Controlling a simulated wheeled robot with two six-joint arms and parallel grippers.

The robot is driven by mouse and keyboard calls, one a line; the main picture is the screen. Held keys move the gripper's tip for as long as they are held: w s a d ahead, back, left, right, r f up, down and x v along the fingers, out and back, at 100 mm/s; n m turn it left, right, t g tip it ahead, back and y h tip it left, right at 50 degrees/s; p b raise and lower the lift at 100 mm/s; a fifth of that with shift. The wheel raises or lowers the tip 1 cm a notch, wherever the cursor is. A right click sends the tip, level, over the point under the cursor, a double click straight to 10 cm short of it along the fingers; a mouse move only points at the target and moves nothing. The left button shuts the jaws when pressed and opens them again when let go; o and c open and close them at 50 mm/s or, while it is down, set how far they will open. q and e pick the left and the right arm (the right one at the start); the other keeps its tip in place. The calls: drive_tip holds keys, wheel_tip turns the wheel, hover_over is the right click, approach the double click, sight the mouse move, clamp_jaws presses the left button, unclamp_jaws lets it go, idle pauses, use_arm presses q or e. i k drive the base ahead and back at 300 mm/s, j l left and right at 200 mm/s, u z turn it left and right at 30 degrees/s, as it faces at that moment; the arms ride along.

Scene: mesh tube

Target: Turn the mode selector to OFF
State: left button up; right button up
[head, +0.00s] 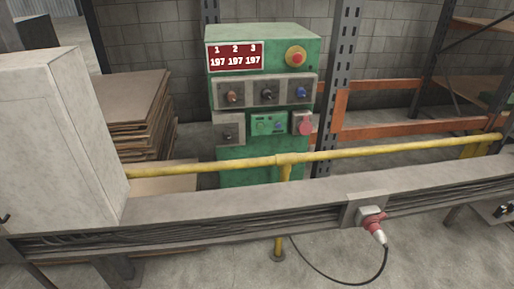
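A green control cabinet (263,40) stands behind a yellow rail. Its upper grey panel holds a brownish-red knob (232,97), a black knob (267,94) and a blue knob (301,92). A grey plate lower left carries a small dark knob (227,137). Beside it is a light green panel (268,124) with small controls. The labels are too small to read, so I cannot tell which knob is the mode selector or where it points. I cannot make out either of my grippers in the head view.
A yellow rail (220,165) and grey cable trunking (270,202) cross in front of the cabinet. A red plug (373,219) with a black cable sits on the trunking. A pale box (62,140) blocks the left. A red emergency button (296,57) is on the cabinet.

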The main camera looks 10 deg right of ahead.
sight(226, 135)
drive_tip(key=i+z, duration=0.2)
drive_tip(key=z, duration=0.15)
drive_tip(key=i+z, duration=0.2)
drive_tip(key=z, duration=0.15)
drive_tip(key=i+j+z, duration=0.1)
drive_tip(key=z, duration=0.25)
drive_tip(key=i, duration=0.1)
